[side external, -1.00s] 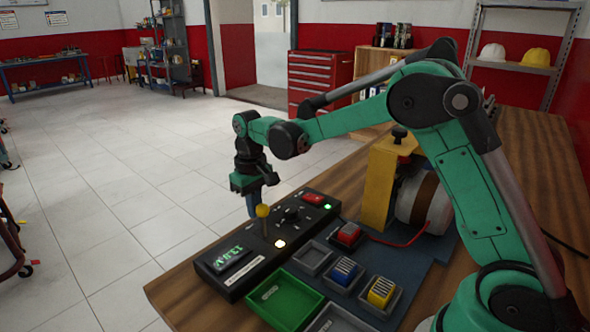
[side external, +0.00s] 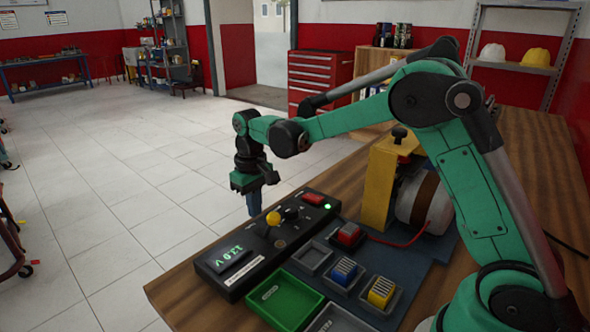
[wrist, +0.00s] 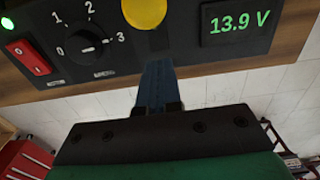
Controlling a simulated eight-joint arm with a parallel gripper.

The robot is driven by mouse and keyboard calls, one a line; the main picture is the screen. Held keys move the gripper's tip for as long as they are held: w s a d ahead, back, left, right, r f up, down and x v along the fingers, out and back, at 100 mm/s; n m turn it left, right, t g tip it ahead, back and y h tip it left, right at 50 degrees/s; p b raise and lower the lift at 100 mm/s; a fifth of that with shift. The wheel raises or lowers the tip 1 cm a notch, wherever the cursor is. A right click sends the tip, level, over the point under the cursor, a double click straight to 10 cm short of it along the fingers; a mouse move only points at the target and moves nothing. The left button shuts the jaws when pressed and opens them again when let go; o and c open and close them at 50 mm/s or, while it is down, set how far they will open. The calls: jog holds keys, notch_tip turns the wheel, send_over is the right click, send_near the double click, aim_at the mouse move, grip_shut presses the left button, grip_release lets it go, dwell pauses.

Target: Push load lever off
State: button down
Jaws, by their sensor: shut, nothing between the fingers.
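The load lever's yellow knob (side external: 273,218) leans over the black control panel (side external: 232,286), towards the camera side. It also shows at the top edge of the wrist view (wrist: 145,10). The small lamp by the lever (side external: 280,244) is dark. My gripper (side external: 254,210) points down at the panel's far edge, behind the knob. Its blue fingers (wrist: 158,72) are shut and empty, and their tips lie close to the knob in the wrist view. I cannot tell whether they touch it.
A rotary dial (wrist: 88,43) and a red switch (wrist: 28,57) sit beside the lever. A green light (side external: 327,207) is lit. A green tray (side external: 287,300) and small trays with blue, yellow and red blocks stand nearer the camera. A yellow-framed machine (side external: 378,185) stands right.

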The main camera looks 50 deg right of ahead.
notch_tip(320, 180, up, 7)
dwell(0.7)
jog(key=shift+f, duration=0.1)
jog(key=s+a+t, duration=0.2)
jog(key=s+t, duration=0.5)
jog(key=s, duration=0.7)
jog(key=shift+s+f, duration=0.15)
jog(key=shift+s, duration=0.2)
jog(key=c, duration=1.5)
grip_release()
